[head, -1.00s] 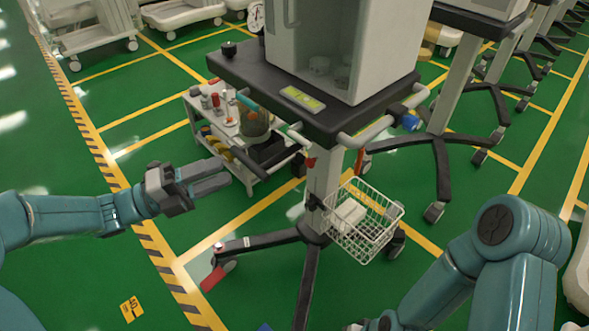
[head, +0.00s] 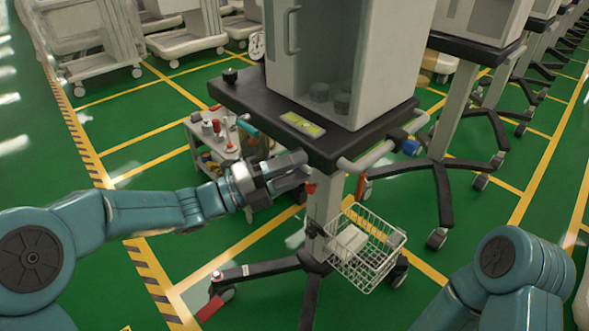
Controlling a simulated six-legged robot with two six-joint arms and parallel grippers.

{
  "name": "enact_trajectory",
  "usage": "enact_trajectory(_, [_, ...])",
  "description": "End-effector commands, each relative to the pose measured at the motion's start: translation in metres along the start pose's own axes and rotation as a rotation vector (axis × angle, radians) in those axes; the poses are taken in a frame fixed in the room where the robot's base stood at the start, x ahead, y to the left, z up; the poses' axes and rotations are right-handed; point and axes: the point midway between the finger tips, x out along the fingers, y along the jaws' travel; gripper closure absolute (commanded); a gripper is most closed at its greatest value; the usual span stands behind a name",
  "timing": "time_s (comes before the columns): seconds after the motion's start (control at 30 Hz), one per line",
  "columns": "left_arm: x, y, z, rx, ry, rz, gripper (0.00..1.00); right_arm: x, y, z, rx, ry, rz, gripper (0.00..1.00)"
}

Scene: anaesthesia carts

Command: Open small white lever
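No part is plainly a small white lever. A small pale-topped piece (head: 217,276) sits on a base leg of the near cart, above a red pedal (head: 214,306). A pale side handle (head: 372,155) runs along the tray's right edge. My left gripper (head: 306,166) is in the middle of the head view, in front of the tray's front-left edge. Its two fingers are apart with a gap between them, and nothing shows in it. It covers the tray's left handle. I cannot tell whether it touches the cart. My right gripper is out of view.
The near cart has a dark tray (head: 240,92), a grey cabinet (head: 385,60) and a white wire basket (head: 365,255) on its column. A small trolley with bottles (head: 215,140) stands behind my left gripper. More carts stand at the right. Green floor is clear at the left.

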Motion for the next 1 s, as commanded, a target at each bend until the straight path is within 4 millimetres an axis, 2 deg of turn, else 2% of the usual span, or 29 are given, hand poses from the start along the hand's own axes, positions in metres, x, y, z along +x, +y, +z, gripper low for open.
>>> enact_trajectory(0.27, [0.002,0.0,0.0,0.0,0.0,0.0,0.61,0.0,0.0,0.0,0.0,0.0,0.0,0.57])
enact_trajectory(0.4, [0.002,0.0,0.0,0.0,0.0,0.0,1.0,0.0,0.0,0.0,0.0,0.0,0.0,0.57])
enact_trajectory(0.73, [0.002,0.0,0.0,-0.018,-0.003,-0.008,1.0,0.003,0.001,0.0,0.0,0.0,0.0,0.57])
enact_trajectory(1.0, [0.002,-0.002,-0.001,-0.14,-0.029,-0.059,1.0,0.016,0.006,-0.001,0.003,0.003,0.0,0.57])
